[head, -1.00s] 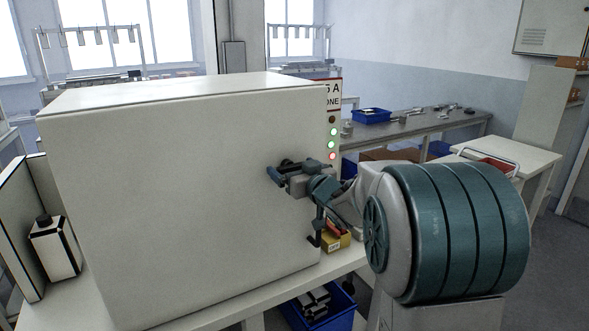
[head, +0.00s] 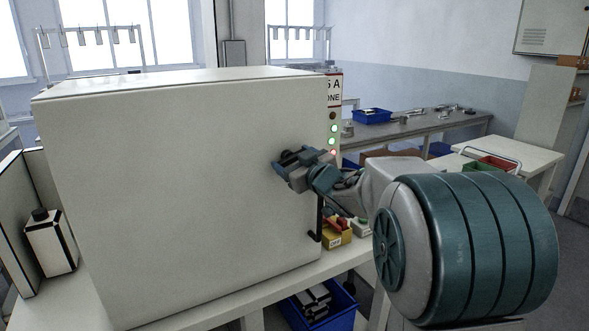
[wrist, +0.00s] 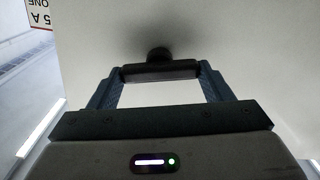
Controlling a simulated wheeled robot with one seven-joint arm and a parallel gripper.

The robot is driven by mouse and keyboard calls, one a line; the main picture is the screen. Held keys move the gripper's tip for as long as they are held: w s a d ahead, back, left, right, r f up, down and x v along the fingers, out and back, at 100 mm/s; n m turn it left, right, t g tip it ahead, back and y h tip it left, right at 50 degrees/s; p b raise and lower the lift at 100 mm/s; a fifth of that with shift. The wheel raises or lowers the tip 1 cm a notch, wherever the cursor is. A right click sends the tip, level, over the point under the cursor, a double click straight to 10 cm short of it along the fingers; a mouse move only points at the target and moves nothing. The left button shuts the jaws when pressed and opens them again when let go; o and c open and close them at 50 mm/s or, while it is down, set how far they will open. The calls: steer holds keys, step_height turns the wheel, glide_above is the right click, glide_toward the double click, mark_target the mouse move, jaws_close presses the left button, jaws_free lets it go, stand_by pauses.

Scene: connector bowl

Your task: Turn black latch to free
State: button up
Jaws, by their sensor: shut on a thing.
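The black latch (wrist: 158,72) shows in the wrist view as a short dark bar on a round black boss against the pale cabinet door. My gripper (wrist: 160,76) is shut on it, one finger against each end of the bar. In the head view the dark latch (head: 289,157) is near the right edge of the large white cabinet's front (head: 180,190), mostly hidden by my gripper (head: 292,164). The gripper is tilted there and close to the door. The door looks closed.
A black vertical handle (head: 320,219) is on the door's right edge below my gripper. A yellow box (head: 337,239) stands right of the cabinet on the white table. A blue bin (head: 318,305) is below. A white bottle (head: 50,245) stands at left.

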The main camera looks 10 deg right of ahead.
steer(key=n+b, duration=0.3)
steer(key=shift+f+n, duration=0.25)
steer(key=shift+n, duration=0.15)
steer(key=n+b, duration=0.3)
steer(key=shift+n, duration=0.3)
steer(key=n+b, duration=0.2)
steer(key=n, duration=0.2)
steer(key=shift+a+b, duration=0.1)
steer(key=shift+b, duration=0.3)
steer(key=shift+n+b, duration=0.65)
steer(key=shift+n, duration=0.85)
steer(key=o, duration=1)
